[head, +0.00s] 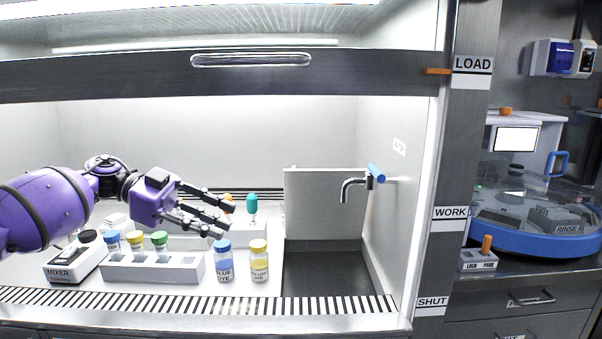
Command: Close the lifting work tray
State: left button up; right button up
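The lifting work tray (325,204) looks like a pale flat panel standing raised at the right of the hood floor. In front of and below it is a dark open recess (324,272). My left gripper (227,220) reaches in from the left inside the hood. Its fingers are apart with nothing seen between them, and it points right towards the panel, short of it. In the picture it is above the blue dye bottle (224,262). My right gripper is not in view.
A yellow dye bottle (259,262) stands left of the recess. A rack (152,268) with capped vials and a mixer (75,262) stand further left. A tap (354,184) with a blue handle juts from the right wall. The sash (150,78) is raised above.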

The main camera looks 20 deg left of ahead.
aim_at(314, 209)
jog(key=i, duration=1.1)
